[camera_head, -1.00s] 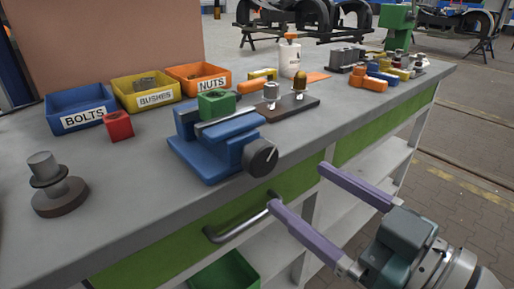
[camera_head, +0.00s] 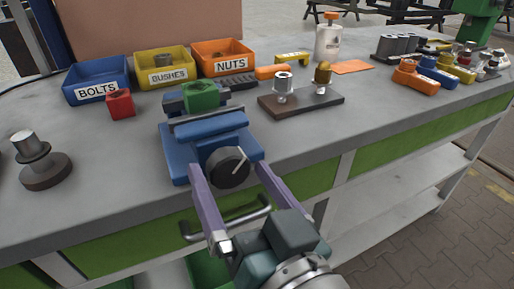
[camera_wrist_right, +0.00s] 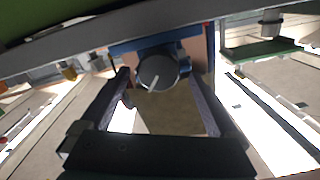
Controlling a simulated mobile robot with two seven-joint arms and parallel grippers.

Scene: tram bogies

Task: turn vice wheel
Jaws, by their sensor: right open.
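The blue vice (camera_head: 205,137) stands at the front edge of the workbench with a green block (camera_head: 201,96) at its jaws. Its wheel (camera_head: 228,168) is a dark round knob with a pale line on its face, facing the front. My right gripper (camera_head: 228,172) is open, one purple finger on each side of the wheel in the head view. In the right wrist view the wheel (camera_wrist_right: 158,70) shows between and beyond the open fingers. I cannot tell whether a finger touches it. My left gripper is not in view.
Behind the vice stand a blue bolts bin (camera_head: 97,82), a yellow bushes bin (camera_head: 161,68) and an orange nuts bin (camera_head: 222,58). A red block (camera_head: 120,104) lies left of the vice. A drawer handle (camera_head: 226,220) sits below the wheel, near my right gripper.

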